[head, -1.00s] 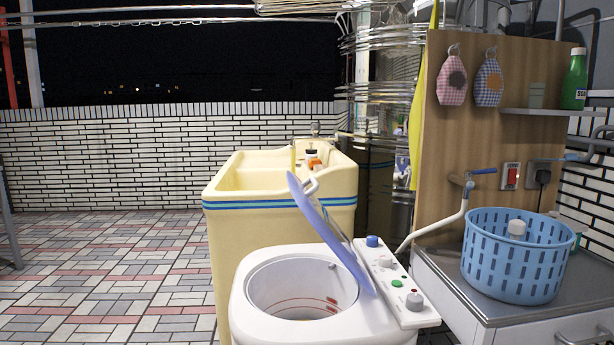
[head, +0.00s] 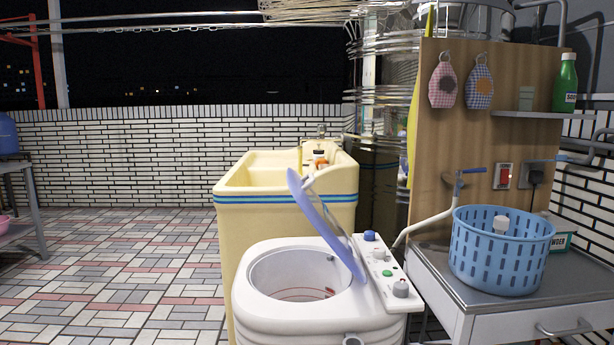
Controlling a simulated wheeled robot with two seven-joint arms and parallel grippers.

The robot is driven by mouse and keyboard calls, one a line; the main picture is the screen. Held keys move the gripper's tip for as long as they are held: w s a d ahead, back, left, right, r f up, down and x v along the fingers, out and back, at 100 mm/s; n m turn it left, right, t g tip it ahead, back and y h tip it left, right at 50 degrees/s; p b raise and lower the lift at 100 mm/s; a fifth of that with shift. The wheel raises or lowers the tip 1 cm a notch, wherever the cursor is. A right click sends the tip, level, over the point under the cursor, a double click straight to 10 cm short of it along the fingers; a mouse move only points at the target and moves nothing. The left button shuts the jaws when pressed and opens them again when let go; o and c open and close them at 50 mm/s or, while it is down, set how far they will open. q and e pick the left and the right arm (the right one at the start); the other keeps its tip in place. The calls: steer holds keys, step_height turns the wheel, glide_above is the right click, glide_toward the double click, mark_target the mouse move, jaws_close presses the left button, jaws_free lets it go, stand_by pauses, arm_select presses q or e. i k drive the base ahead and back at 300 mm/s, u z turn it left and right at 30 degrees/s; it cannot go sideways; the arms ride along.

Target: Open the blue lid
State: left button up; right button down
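The blue lid (head: 327,225) stands raised and tilted on the right side of the white washing machine (head: 254,310), next to its control panel (head: 380,262). The round tub opening (head: 300,274) is uncovered, and I see into the drum. Neither of my grippers shows in the head view, and nothing touches the lid.
A cream sink (head: 280,215) stands behind the washer. A counter (head: 440,280) at right holds a blue basket (head: 500,250). A wooden board (head: 490,140) rises behind it. A grey table (head: 28,205) stands at far left. The tiled floor (head: 120,270) at left is clear.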

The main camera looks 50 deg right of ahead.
mark_target(334, 235)
steer(key=u, duration=0.1)
steer(key=k, duration=0.5)
steer(key=z, duration=1)
